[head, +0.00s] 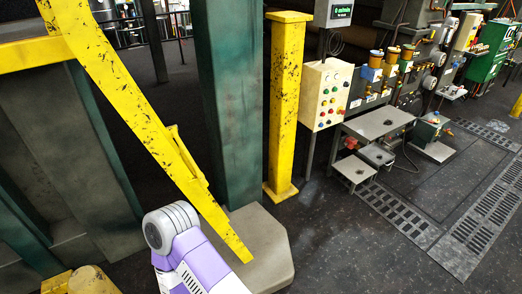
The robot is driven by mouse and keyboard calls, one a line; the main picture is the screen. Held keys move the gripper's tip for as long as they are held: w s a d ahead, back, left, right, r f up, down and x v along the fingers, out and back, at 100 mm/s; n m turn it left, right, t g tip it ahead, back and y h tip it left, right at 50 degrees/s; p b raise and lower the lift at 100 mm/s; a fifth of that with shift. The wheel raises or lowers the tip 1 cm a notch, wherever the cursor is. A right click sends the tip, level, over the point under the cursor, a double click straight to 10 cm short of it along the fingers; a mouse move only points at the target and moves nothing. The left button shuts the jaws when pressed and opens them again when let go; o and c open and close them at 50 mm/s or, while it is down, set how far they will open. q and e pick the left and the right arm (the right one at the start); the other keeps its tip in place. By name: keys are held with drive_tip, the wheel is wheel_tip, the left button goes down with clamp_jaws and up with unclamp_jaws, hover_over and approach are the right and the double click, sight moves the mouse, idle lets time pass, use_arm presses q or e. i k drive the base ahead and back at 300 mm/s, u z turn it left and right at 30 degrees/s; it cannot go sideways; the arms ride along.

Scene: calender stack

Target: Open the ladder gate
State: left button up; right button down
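A scuffed yellow bar (128,110) slants from the top left down to the lower middle in the head view. It has a thin rail along its right side, and its lower end is near a grey block. It may be the ladder gate, but no ladder rungs show and I cannot tell for sure. A white and purple part of my own arm stands at the bottom, just left of the bar's lower end. I cannot tell whether it touches the bar. Neither of my grippers is in view.
A green column (228,100) rises from a grey base block (262,243) behind the bar. A yellow post (286,105) stands right of it. A control box (325,95) and machinery line the right. Dark floor (345,245) is open at the lower right, with floor grates (398,212).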

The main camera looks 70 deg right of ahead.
sight(187, 158)
drive_tip(key=z, duration=1.65)
drive_tip(key=i, duration=0.5)
drive_tip(key=z, duration=0.75)
drive_tip(key=k, duration=0.5)
drive_tip(key=u, duration=0.75)
drive_tip(key=i, duration=0.25)
drive_tip(key=z, duration=0.1)
